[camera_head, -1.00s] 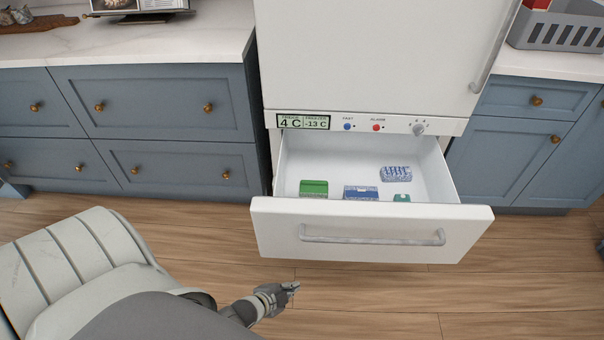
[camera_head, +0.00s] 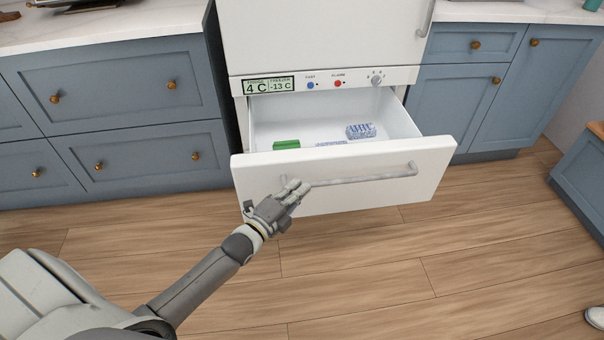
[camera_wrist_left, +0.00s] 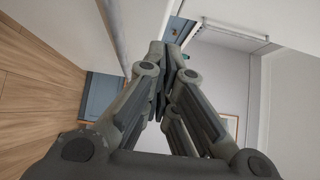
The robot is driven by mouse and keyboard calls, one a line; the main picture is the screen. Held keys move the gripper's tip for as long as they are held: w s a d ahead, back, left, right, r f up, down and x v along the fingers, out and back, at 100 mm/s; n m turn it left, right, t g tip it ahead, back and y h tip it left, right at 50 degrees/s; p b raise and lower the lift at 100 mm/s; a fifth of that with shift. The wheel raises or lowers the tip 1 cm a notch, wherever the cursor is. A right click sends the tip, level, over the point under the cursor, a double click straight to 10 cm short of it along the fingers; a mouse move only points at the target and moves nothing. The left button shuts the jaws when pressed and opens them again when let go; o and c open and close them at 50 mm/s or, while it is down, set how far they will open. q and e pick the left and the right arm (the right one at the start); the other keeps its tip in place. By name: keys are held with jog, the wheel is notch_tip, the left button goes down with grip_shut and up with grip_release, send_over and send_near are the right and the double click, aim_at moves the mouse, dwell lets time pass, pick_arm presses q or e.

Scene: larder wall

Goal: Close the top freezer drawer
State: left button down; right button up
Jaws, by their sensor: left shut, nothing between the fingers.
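The top freezer drawer (camera_head: 345,184) is a white drawer pulled out below the white fridge (camera_head: 320,32). It has a grey bar handle (camera_head: 365,179) on its front. A green box (camera_head: 286,144) and blue-white packages (camera_head: 361,131) lie inside. My left gripper (camera_head: 291,191) is shut and empty, in front of the drawer's face near the handle's left end. I cannot tell whether it touches the drawer. The wrist view shows the left gripper's closed fingers (camera_wrist_left: 165,75). My right gripper is not in view.
Blue cabinets (camera_head: 120,125) with brass knobs stand left of the fridge, and more blue cabinets (camera_head: 490,95) stand right. A control panel (camera_head: 325,82) sits above the drawer. The wooden floor (camera_head: 400,265) in front is clear. A blue unit (camera_head: 585,170) is at the right edge.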

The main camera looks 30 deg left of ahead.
aim_at(313, 160)
pick_arm(q)
jog(key=w, duration=0.3)
jog(key=w+a+b, duration=0.1)
jog(key=w, duration=0.1)
jog(key=shift+w+f, duration=0.1)
jog(key=shift+w, duration=0.05)
jog(key=shift+w+a, duration=0.3)
jog(key=shift+w, duration=0.25)
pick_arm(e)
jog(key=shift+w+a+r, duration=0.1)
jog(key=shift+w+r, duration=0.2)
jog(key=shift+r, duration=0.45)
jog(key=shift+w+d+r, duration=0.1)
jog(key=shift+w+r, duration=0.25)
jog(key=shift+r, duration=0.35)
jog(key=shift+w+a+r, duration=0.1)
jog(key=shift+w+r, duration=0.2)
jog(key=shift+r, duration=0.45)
pick_arm(q)
jog(key=shift+a, duration=0.1)
